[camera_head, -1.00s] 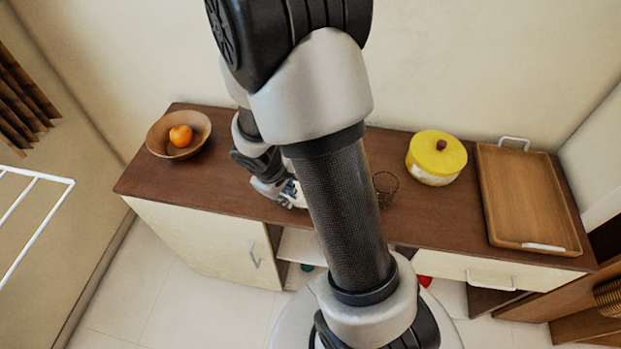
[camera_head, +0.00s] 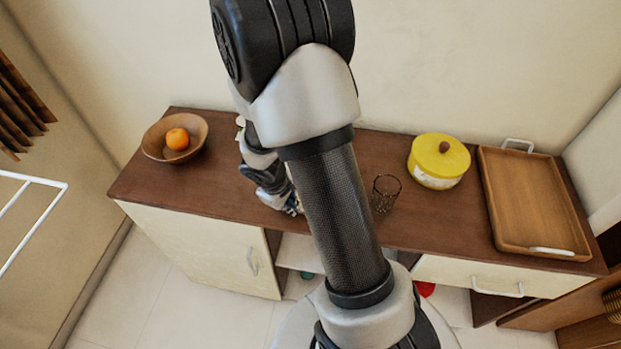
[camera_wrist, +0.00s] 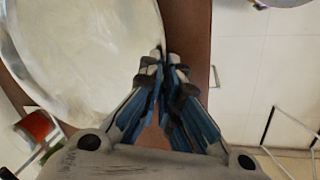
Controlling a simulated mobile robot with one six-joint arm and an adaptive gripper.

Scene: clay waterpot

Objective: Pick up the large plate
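The large plate (camera_wrist: 85,55) is pale and round and fills the upper left of the wrist view. My gripper (camera_wrist: 166,57) is at the plate's right edge, with its blue-padded fingers drawn close together and the rim running into the narrow gap between them. The fingers look shut on the rim, though the contact itself is small and partly hidden. In the head view my gripper (camera_head: 291,205) is low behind my arm near the counter's front edge, and most or all of the plate is hidden there.
The brown counter (camera_head: 200,190) carries a bowl (camera_head: 153,151) with an orange (camera_head: 177,139), a dark wire-like cup (camera_head: 386,193), a yellow-lidded pot (camera_head: 440,163) and a wooden tray (camera_head: 535,205). A red object (camera_wrist: 35,125) shows beyond the plate in the wrist view.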

